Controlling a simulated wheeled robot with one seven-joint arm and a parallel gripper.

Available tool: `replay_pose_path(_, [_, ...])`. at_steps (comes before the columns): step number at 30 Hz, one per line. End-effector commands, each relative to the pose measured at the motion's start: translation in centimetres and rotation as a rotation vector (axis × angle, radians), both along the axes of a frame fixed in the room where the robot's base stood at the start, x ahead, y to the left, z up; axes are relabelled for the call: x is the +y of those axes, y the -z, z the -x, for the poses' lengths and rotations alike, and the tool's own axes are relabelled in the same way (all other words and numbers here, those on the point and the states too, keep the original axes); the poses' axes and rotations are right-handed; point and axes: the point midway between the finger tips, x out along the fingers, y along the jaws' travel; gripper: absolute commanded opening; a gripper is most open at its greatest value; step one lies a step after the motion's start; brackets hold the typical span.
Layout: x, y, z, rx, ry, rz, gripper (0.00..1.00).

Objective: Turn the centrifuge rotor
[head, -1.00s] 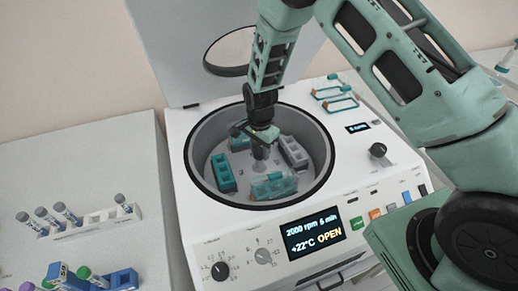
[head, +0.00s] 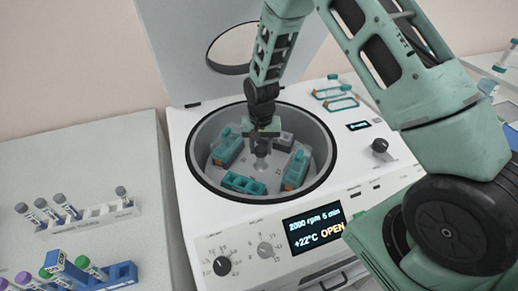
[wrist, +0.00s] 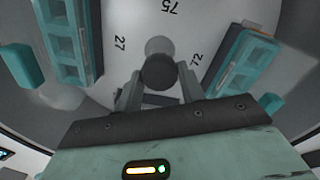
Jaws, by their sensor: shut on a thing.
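The centrifuge rotor (head: 274,184) sits in the round bowl (head: 198,164) of the open centrifuge. It carries a teal slotted bucket (head: 243,184) at the front, teal buckets with tubes at the right (head: 297,170) and left (head: 227,151), and a grey bucket (head: 285,141) at the back. My gripper (head: 262,137) is over the rotor's middle, pointing down. In the wrist view my gripper (wrist: 159,80) is shut on the dark round hub knob (wrist: 160,71), one finger on each side. Numbers show on the rotor plate around it. The finger contact is partly hidden in the head view.
The raised lid (head: 190,50) stands behind the bowl. The front panel display (head: 314,230) reads OPEN. A white tube rack (head: 95,217) and a blue tube rack (head: 122,276) stand on the left bench. Two teal-orange holders (head: 335,95) lie at the bowl's back right.

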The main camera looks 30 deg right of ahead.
Motion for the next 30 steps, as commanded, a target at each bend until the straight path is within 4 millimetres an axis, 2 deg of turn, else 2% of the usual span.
replay_pose_path(18, [0.14, -0.05, -0.13, -0.003, -0.556, 0.000, 0.00])
replay_pose_path(30, [0.19, -0.10, -0.12, -0.003, -0.756, 0.000, 0.00])
